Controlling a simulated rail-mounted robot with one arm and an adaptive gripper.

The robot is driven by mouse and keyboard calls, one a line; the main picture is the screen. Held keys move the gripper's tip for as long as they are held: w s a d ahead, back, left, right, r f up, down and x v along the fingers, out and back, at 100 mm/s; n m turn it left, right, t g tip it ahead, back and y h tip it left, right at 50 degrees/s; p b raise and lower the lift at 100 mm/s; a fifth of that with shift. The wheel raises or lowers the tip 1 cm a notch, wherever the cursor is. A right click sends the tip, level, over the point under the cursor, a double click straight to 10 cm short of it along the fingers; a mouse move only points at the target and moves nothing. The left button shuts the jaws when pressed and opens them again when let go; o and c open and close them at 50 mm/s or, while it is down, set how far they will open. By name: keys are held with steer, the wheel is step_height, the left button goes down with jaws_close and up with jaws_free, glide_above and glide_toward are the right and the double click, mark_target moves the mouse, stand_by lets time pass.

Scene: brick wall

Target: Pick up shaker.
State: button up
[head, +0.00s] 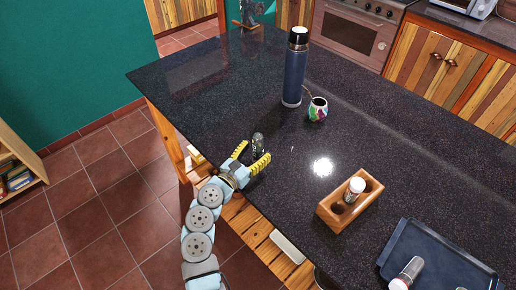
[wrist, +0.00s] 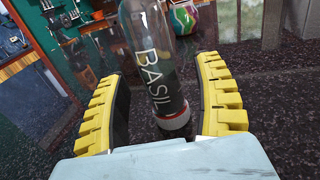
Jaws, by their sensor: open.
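A clear glass shaker with a dark "BASIL" label (head: 258,140) stands on the dark speckled counter near its left edge. It also shows large in the wrist view (wrist: 160,75), with a white and red band at its lower end. My gripper (head: 256,151) is open, with its two yellow-ridged fingers pointing at the shaker. In the wrist view, the fingers (wrist: 160,70) are on either side of the shaker, with a visible gap to each. The shaker's top is cut off in the wrist view.
A blue bottle (head: 295,72) and a colourful cup (head: 317,112) stand beyond the shaker. A wooden holder (head: 325,212) with a white-capped shaker (head: 356,185) is to the right. A dark tray (head: 440,245) bears another shaker (head: 408,272). The counter between is clear.

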mark_target(255, 146)
jaws_close()
steer(key=shift+f, duration=0.1)
stand_by(0.4)
steer(key=shift+r, duration=0.35)
steer(key=r, duration=0.2)
steer(key=r+p, duration=0.1)
steer(key=shift+s+r, duration=0.15)
steer(key=shift+s, duration=0.15)
steer(key=s+r+p, duration=0.1)
steer(key=s+r, duration=0.8)
steer(key=s, duration=0.4)
steer(key=shift+s+a+p, duration=0.25)
steer(key=shift+a+p, duration=0.05)
steer(key=shift+p, duration=0.1)
